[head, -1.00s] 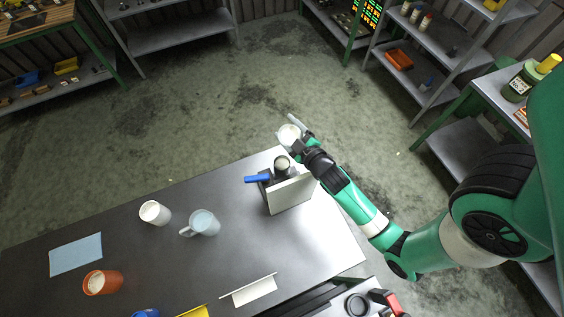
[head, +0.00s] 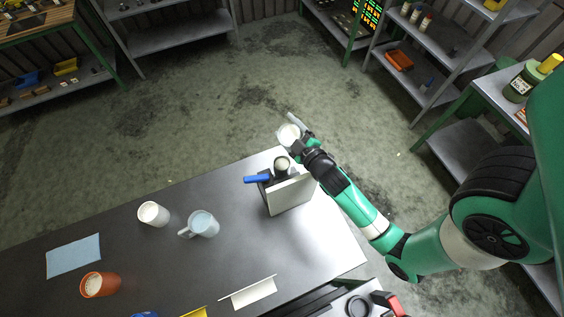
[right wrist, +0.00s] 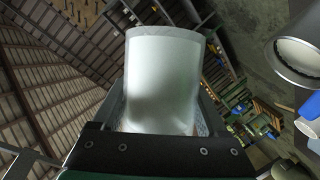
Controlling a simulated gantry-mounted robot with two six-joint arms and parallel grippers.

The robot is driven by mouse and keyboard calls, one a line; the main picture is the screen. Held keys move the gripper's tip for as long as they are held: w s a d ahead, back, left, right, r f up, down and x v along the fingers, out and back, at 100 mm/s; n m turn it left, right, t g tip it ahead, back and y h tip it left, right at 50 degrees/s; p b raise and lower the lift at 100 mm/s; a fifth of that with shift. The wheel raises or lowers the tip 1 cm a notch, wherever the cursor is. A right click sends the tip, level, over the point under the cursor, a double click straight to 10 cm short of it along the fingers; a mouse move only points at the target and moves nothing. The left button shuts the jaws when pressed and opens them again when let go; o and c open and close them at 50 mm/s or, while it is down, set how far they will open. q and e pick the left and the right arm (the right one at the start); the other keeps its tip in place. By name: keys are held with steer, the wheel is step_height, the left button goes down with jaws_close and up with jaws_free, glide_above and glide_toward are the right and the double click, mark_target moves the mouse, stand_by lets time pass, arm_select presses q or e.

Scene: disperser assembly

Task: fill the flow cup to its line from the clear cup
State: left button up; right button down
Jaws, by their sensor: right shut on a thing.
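My right gripper (head: 296,141) is shut on the clear cup (head: 289,132) just past the table's far right corner. In the right wrist view, the clear cup (right wrist: 163,80) is translucent, with whitish contents, and sits between the fingers. The flow cup (head: 282,164) is a small grey cup on a stand, just below the held cup in the head view. It also shows as a grey metal cylinder (right wrist: 296,52) at the right of the right wrist view, apart from the clear cup. Its fill level and line cannot be made out. My left gripper is not in view.
A pale panel (head: 291,194) stands beside the flow cup, and a blue handle (head: 257,179) sticks out left. A white cup (head: 153,213), a translucent jug (head: 203,224), an orange cup (head: 99,285) and a blue cloth (head: 74,256) occupy the table's left half.

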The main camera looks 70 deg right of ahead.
steer(key=shift+r+b, duration=0.1)
steer(key=shift+b, duration=0.25)
stand_by(0.3)
steer(key=shift+f+n+h+b, duration=0.3)
steer(key=shift+n+b, duration=0.6)
steer(key=shift+b, duration=0.65)
stand_by(1.0)
steer(key=shift+r+n+h+b, duration=0.25)
steer(key=shift+n+h+b, duration=0.05)
steer(key=shift+n+b, duration=0.15)
stand_by(0.9)
